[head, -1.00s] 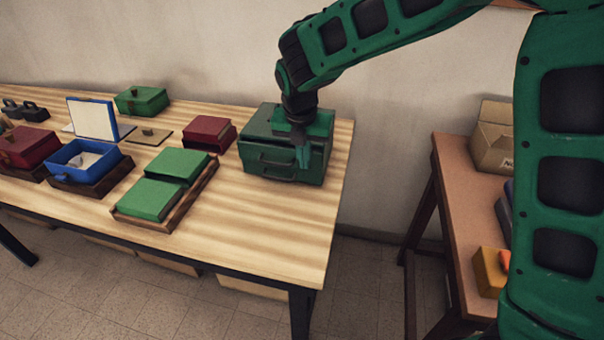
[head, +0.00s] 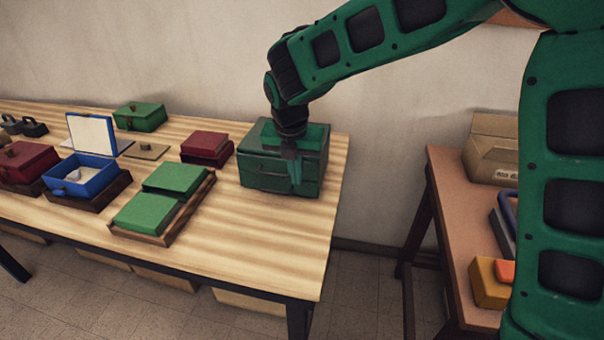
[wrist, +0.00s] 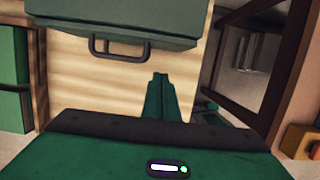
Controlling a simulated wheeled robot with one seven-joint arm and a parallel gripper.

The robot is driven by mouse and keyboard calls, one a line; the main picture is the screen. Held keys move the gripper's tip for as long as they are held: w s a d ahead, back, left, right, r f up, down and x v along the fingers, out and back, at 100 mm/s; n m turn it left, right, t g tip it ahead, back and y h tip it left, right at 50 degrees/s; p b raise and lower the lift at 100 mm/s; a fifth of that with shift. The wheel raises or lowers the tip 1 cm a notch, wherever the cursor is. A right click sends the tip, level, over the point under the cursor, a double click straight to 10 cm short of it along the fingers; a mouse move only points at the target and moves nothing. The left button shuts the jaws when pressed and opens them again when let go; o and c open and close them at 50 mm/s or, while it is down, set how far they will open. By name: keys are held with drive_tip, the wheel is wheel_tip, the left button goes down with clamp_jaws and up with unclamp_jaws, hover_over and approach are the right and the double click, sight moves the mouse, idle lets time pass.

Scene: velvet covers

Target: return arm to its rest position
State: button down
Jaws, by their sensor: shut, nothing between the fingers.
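My gripper (head: 294,170) is shut and empty, pointing down in front of the dark green drawer box (head: 256,170) at the right end of the wooden table. In the wrist view my closed fingers (wrist: 160,97) stand over the wood, apart from the box (wrist: 110,28) and its dark handle (wrist: 120,48). In the head view my gripper hides part of the box's front.
Left of the box are a dark red box (head: 206,146), two green boxes in a wooden tray (head: 205,192) and an open blue box (head: 95,180). A brown side table (head: 450,190) at right holds a cardboard box (head: 490,150) and a yellow block (head: 488,285). Bare wood lies in front.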

drive_tip(key=d+v, duration=0.1)
drive_tip(key=v, duration=0.7)
drive_tip(key=s+d+m+g, duration=0.1)
drive_tip(key=s+d+m, duration=0.2)
drive_tip(key=d+m, duration=0.55)
drive_tip(key=s+d+m, duration=0.3)
drive_tip(key=d+m, duration=0.2)
drive_tip(key=d, duration=0.6)
drive_tip(key=s+d+m+g, duration=0.1)
drive_tip(key=s+d+m, duration=0.3)
drive_tip(key=d+m, duration=0.4)
drive_tip(key=s+d+f+m, duration=0.2)
drive_tip(key=s+d+m, duration=0.3)
drive_tip(key=s+m, duration=0.4)
drive_tip(key=s+d+f+m+y, duration=0.1)
drive_tip(key=s+d+f+m, duration=0.1)
drive_tip(key=s+d+m, duration=0.4)
drive_tip(key=s+m, duration=0.3)
drive_tip(key=s, duration=0.1)
drive_tip(key=shift+s+d+f+g, duration=0.2)
drive_tip(key=shift+s+d+g, duration=0.1)
drive_tip(key=shift+g, duration=0.1)
